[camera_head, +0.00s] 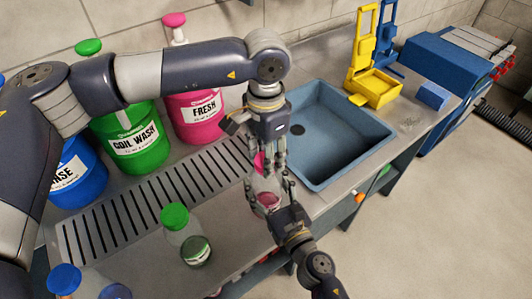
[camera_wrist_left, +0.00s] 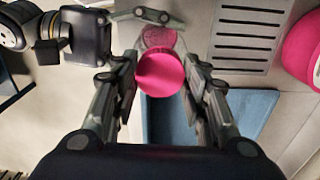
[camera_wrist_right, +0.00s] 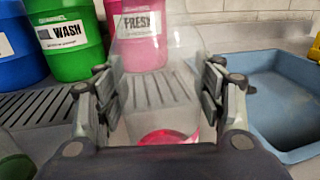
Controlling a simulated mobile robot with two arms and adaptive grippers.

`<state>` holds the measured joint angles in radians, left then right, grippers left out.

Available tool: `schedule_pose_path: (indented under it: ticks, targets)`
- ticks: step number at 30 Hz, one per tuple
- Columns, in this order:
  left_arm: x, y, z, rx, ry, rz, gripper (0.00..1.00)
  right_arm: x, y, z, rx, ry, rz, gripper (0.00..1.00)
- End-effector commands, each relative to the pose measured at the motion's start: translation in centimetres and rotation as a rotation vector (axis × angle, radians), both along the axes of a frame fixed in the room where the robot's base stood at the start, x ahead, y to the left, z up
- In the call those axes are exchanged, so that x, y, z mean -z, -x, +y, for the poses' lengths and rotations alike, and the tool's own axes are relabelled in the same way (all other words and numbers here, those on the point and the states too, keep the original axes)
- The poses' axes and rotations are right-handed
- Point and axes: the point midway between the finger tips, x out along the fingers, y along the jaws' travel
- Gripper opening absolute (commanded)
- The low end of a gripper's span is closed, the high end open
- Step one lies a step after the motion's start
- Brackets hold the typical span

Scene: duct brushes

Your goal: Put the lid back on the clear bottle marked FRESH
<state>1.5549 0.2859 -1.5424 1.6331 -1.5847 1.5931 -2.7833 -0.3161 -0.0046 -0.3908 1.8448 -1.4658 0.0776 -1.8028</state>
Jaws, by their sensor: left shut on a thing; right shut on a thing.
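The pink lid (camera_wrist_left: 160,72) is between the fingers of my left gripper (camera_head: 273,170), which is shut on it. The lid (camera_head: 259,162) is partly hidden by fingers in the head view. The clear bottle (camera_head: 262,188) holds a little pink liquid and stands below the lid, near the counter's front edge. My right gripper (camera_head: 284,193) is shut around its side. The bottle's clear wall (camera_wrist_right: 165,100) fills the gap between the fingers in the right wrist view. I cannot tell whether lid and bottle touch. No marking on this bottle is readable.
A pink FRESH jug (camera_head: 196,117), a green COIL WASH jug (camera_head: 131,139) and a blue jug (camera_head: 80,176) stand behind the drain grate (camera_head: 150,200). A green-lidded bottle (camera_head: 186,235) and a blue-lidded bottle (camera_head: 65,280) stand left. The blue sink (camera_head: 325,150) is right.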

Motion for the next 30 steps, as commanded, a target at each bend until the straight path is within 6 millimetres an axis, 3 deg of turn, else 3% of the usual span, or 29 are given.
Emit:
schedule_pose_path:
  ticks: [7, 9, 11, 22, 30]
  targets:
    - [-0.1, 0.0, 0.0, 0.002, 0.000, -0.001, 0.33, 0.1, 0.0, 0.0, 0.000, 0.001, 0.002, 0.00]
    - [-0.1, 0.0, 0.0, 0.002, 0.000, -0.001, 0.52, 0.1, 0.0, 0.0, 0.000, 0.001, 0.002, 0.00]
    - [-0.1, 0.0, 0.0, 0.002, 0.000, -0.001, 0.61, 0.1, 0.0, 0.0, 0.000, 0.001, 0.002, 0.00]
    - [-0.3, 0.0, 0.0, 0.001, 0.000, -0.001, 0.61, 0.1, 0.0, 0.0, 0.000, 0.001, 0.002, 0.00]
    - [-3.4, -0.1, 0.0, 0.001, 0.000, -0.004, 0.61, 0.1, 0.0, 0.0, 0.000, 0.001, 0.002, 0.00]
